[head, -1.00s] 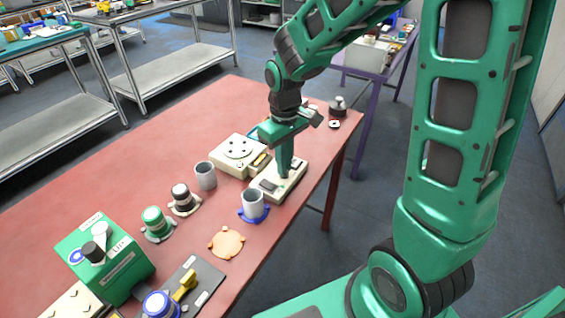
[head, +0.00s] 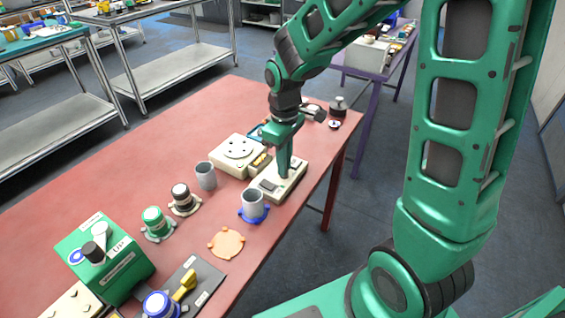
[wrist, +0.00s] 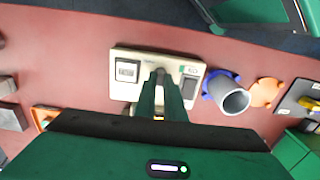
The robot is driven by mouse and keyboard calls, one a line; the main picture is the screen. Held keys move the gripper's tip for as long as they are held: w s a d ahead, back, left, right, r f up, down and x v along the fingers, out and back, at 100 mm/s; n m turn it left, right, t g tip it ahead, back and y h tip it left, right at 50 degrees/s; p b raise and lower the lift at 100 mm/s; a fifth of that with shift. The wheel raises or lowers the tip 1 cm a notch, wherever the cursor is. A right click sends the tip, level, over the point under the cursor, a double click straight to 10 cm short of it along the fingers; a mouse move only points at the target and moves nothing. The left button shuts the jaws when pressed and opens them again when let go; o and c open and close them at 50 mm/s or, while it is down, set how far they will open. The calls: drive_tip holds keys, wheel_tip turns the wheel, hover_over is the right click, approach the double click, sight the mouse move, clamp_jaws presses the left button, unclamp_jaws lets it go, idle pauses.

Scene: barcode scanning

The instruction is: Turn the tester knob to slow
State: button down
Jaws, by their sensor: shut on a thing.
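The tester (head: 292,190) is a low cream box near the right edge of the red table. In the wrist view the tester (wrist: 152,53) shows a small display (wrist: 127,71) at left and a dark panel (wrist: 188,88) at right under a green label. My gripper (head: 284,176) points straight down at the middle of the tester. It also shows in the wrist view (wrist: 160,78), its fingers close together and shut on the tester knob (wrist: 160,71). The fingers hide most of the knob, and its pointer and any slow mark cannot be read.
A cream box with a round top (head: 238,150) stands close beside the tester. A grey cup on a blue base (head: 252,205) stands just in front, with a flat orange piece (head: 226,243) nearby. A green box (head: 108,262) is at the near left. The table's back left is clear.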

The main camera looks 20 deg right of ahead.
drive_tip(key=c, duration=2.1)
unclamp_jaws()
drive_tip(key=shift+w+r, duration=0.1)
drive_tip(key=shift+w, duration=0.2)
drive_tip(key=shift+o, duration=1.3)
drive_tip(key=shift+s, duration=0.15)
wheel_tip(320, 180, up, 11)
drive_tip(key=shift+f, duration=0.2)
drive_tip(key=s+d+m, duration=0.7)
drive_tip(key=s+d, duration=0.1)
drive_tip(key=s, duration=0.3)
drive_tip(key=s+d+f+m, duration=0.1)
drive_tip(key=s+d+m, duration=0.5)
drive_tip(key=s+d, duration=0.3)
drive_tip(key=s, duration=0.3)
drive_tip(key=shift+s+d+m, duration=0.25)
drive_tip(key=shift+s+m, duration=0.05)
drive_tip(key=shift+m, duration=0.1)
